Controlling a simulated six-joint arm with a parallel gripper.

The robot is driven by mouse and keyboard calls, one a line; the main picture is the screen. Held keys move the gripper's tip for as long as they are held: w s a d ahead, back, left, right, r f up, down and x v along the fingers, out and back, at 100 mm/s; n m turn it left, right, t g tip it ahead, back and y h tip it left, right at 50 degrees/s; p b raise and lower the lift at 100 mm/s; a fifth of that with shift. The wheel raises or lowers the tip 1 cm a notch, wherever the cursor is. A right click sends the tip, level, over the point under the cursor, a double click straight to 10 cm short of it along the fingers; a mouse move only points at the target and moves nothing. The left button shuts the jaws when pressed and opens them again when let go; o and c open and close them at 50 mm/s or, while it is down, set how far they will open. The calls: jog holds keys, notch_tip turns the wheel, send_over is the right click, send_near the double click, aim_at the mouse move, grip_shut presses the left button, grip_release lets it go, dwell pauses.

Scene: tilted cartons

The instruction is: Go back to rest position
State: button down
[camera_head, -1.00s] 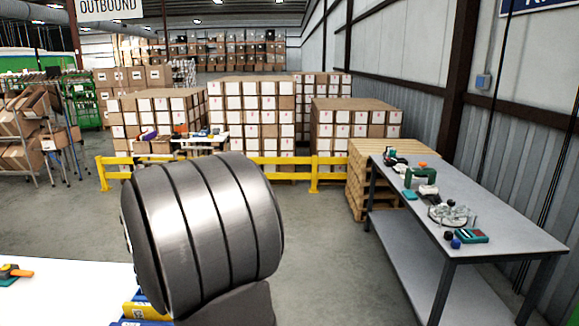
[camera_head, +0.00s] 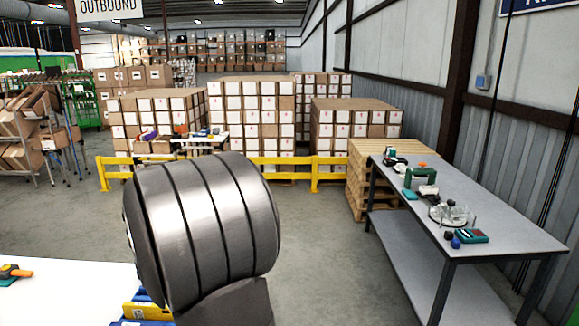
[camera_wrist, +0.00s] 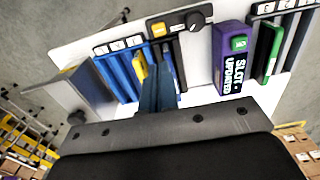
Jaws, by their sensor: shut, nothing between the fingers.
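My gripper (camera_wrist: 158,88) shows in the wrist view as two slim dark blue-grey fingers, shut together with nothing visible between them. Its dark mount fills the bottom of that view. In the head view my gripper is hidden behind my own arm.
A purple box (camera_wrist: 231,62) and a slim green item (camera_wrist: 269,53) are right of the fingers. A panel with a dark knob (camera_wrist: 194,20) is at the top. A grey workbench (camera_head: 500,222) with tools stands right; a yellow barrier (camera_head: 292,160) crosses behind.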

jog(key=shift+r, duration=0.95)
jog(key=shift+f, duration=0.15)
dwell(5.7)
notch_tip(320, 180, down, 9)
notch_tip(320, 180, up, 9)
jog(key=n, duration=0.1)
jog(key=shift+d+f, duration=0.15)
jog(key=shift+d, duration=0.05)
